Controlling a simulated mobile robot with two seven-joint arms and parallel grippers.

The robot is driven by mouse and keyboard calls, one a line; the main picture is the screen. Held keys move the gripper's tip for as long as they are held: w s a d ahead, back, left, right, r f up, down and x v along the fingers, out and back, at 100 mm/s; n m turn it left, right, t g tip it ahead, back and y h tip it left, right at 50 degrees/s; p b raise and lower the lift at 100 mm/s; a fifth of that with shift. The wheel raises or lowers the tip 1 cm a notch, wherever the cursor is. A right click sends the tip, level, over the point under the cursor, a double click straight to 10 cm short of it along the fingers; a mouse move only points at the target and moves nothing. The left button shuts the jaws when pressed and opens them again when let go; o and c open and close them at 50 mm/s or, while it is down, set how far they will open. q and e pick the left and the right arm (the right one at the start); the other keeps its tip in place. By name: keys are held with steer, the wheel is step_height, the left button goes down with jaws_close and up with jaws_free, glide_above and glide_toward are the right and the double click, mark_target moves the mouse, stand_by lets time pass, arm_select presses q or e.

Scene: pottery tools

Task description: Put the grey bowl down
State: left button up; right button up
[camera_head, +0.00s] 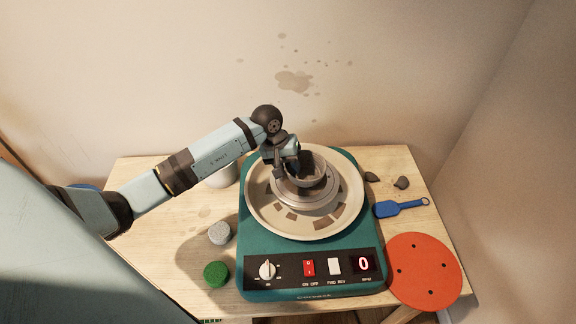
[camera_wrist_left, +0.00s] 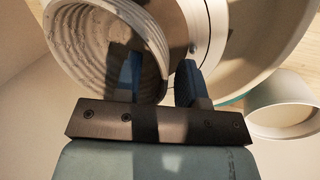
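The grey bowl (camera_head: 318,192) is over the middle of the potter's wheel in the head view. Its ribbed inside (camera_wrist_left: 88,45) shows in the left wrist view. My left gripper (camera_head: 291,172) comes down over the bowl's left rim. In the left wrist view its two blue fingers (camera_wrist_left: 162,80) straddle the wall, one inside the bowl and one outside. They stand apart, with a gap between the rim and the outer finger, so it looks open. The bowl appears upright and low over the wheel head; its underside is hidden. My right gripper is not in view.
The cream wheel pan (camera_head: 262,212) sits on a green base with a control panel (camera_head: 315,268). A pale cup (camera_head: 222,177) stands at the left. Grey and green round pieces (camera_head: 216,274), a blue tool (camera_head: 398,208) and an orange disc (camera_head: 424,270) lie around it.

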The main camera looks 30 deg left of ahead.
arm_select(q)
steer(key=b+v, duration=0.1)
steer(key=v, duration=1)
steer(key=shift+r, duration=0.4)
steer(key=shift+a, duration=0.1)
